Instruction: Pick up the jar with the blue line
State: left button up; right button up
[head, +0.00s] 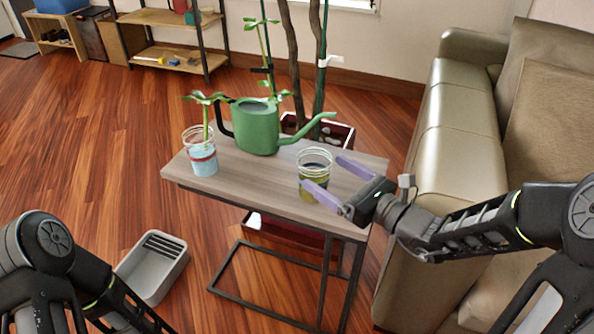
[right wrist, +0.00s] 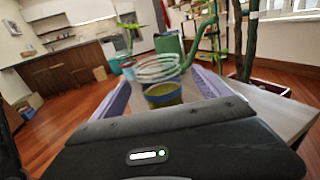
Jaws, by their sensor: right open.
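The jar with the blue line (head: 314,176) is clear glass with a ribbed rim, olive-yellow contents and a dark blue band. It stands upright near the front right of the small wooden side table (head: 247,194). My right gripper (head: 322,171) is open, its purple fingers reaching in from the right on either side of this jar. In the right wrist view the jar (right wrist: 162,94) shows between the fingers, its lower part hidden by the gripper body. A second jar (head: 203,163) with light blue contents, a red line and a plant cutting stands at the table's left. My left gripper is out of view.
A green watering can (head: 257,127) stands behind the jars, its spout (head: 308,132) reaching right behind the blue-line jar. A beige sofa (head: 422,170) borders the table's right side. A grey bin (head: 153,266) is on the floor at left. Plant stems rise behind the table.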

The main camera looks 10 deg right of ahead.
aim_at(303, 161)
jog(key=shift+w, duration=0.1)
jog(key=shift+x, duration=1.2)
jog(key=shift+a+b, duration=0.1)
jog(key=shift+b, duration=0.2)
jog(key=x, duration=0.1)
jog(key=b+x, duration=0.1)
jog(key=x, duration=0.2)
jog(key=shift+a+f, duration=0.15)
jog(key=shift+f, duration=0.2)
jog(key=shift+w+a+r, duration=0.1)
jog(key=shift+w+a, duration=0.15)
jog(key=shift+w, duration=0.15)
